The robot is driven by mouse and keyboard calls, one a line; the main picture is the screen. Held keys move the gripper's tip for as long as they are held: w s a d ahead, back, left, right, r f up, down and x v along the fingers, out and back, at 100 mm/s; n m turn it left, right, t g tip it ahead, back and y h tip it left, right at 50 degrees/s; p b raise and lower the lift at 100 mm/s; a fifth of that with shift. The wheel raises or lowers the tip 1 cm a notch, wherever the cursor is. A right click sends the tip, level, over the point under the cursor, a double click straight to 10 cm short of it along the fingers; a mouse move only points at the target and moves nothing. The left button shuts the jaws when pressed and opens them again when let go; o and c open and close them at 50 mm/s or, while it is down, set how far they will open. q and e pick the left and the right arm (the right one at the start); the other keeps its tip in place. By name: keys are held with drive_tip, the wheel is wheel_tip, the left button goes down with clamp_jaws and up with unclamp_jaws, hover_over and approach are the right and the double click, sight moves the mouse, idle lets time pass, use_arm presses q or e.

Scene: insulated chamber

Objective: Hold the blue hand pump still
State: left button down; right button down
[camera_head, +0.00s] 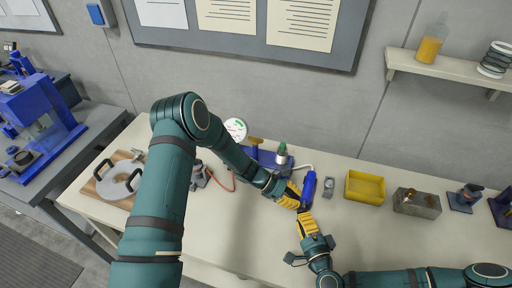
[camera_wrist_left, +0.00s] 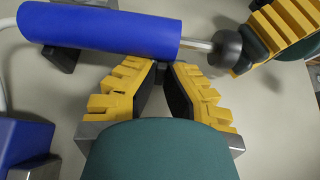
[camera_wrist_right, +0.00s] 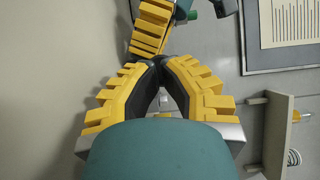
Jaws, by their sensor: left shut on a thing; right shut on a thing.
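The blue hand pump (camera_head: 309,187) is held above the middle of the bench. In the left wrist view its blue barrel (camera_wrist_left: 100,27) lies across the picture, with a metal rod and a black knob (camera_wrist_left: 228,48) at its right end. My left gripper (camera_head: 296,197) is shut on the barrel near the rod end; its fingertips (camera_wrist_left: 163,62) are partly hidden behind it. My right gripper (camera_head: 304,215) is shut on the black knob. In the right wrist view, its fingertips (camera_wrist_right: 160,62) are close together; the barrel is hidden there.
A yellow bin (camera_head: 365,188) and a grey metal box (camera_head: 417,204) stand right of the pump. A round gauge (camera_head: 236,129) and a blue stand with a green-topped part (camera_head: 282,155) stand behind. A round lidded plate (camera_head: 120,178) lies far left. The front bench is mostly clear.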

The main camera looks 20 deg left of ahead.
idle(0.4)
drive_tip(key=shift+s+a+r, duration=0.1)
drive_tip(key=shift+s+r, duration=0.25)
drive_tip(key=shift+s, duration=0.5)
drive_tip(key=shift+s+d+r, duration=0.1)
drive_tip(key=shift+s+r, duration=0.2)
drive_tip(key=shift+s, duration=0.5)
drive_tip(key=shift+s+a+r, duration=0.1)
drive_tip(key=shift+s+r, duration=0.25)
drive_tip(key=shift+s, duration=0.5)
drive_tip(key=shift+s+a+f+m+t+h, duration=0.1)
drive_tip(key=shift+a+f+m+t+h, duration=0.15)
drive_tip(key=shift+m+t+h, duration=0.45)
drive_tip(key=shift+s+f+m+h, duration=0.25)
drive_tip(key=shift+m+h, duration=0.25)
drive_tip(key=shift+h, duration=0.35)
drive_tip(key=shift+s+f+m+h, duration=0.1)
drive_tip(key=shift+f+m+h, duration=0.35)
drive_tip(key=shift+h, duration=0.4)
drive_tip(key=shift+w+d, duration=0.1)
drive_tip(key=shift+w, duration=2.85)
drive_tip(key=shift+w, duration=0.1)
